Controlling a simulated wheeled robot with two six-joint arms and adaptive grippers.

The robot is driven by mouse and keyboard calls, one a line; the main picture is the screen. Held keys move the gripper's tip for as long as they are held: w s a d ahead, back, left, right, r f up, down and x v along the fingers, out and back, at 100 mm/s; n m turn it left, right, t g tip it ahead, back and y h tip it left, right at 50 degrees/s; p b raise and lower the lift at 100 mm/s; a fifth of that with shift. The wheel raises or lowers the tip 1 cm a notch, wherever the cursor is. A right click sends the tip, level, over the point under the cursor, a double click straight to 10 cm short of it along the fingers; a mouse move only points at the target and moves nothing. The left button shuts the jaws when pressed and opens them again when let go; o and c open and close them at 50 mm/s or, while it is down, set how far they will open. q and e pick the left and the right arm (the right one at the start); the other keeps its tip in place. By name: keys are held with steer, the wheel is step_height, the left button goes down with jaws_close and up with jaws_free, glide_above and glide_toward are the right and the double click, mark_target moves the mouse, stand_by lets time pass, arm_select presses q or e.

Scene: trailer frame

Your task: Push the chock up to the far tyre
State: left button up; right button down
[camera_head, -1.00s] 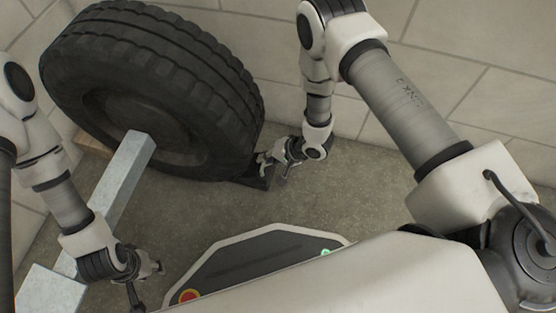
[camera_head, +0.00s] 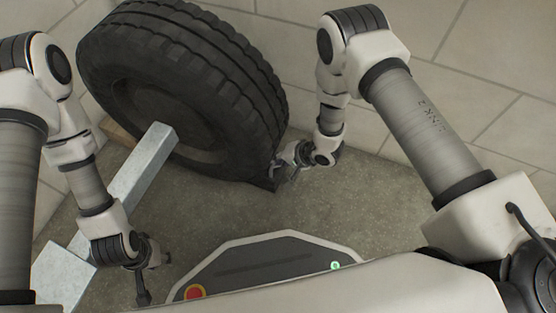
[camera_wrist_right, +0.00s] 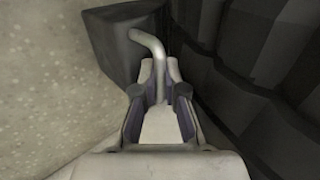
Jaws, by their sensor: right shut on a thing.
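The large black tyre (camera_head: 215,70) stands upright on the floor at upper left in the head view. The dark chock (camera_head: 266,184) sits on the floor at its lower right edge, mostly hidden by the tyre and my gripper. In the right wrist view the chock (camera_wrist_right: 118,42) lies close beside the tyre tread (camera_wrist_right: 250,90); I cannot tell whether they touch. My right gripper (camera_head: 284,164) is shut on the chock's bent metal handle (camera_wrist_right: 157,58). My left gripper (camera_head: 156,276) is open and empty, low beside the metal beam.
A grey metal beam (camera_head: 135,175) runs from the wheel toward the lower left, beside my left arm. A wooden block (camera_head: 118,133) shows behind it. A pale block wall (camera_head: 400,135) stands behind. The floor (camera_head: 215,215) between the tyre and me is clear.

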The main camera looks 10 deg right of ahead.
steer(key=c, duration=1.2)
jaws_free()
steer(key=shift+w, duration=0.1)
steer(key=shift+a, duration=0.1)
steer(key=v, duration=1.2)
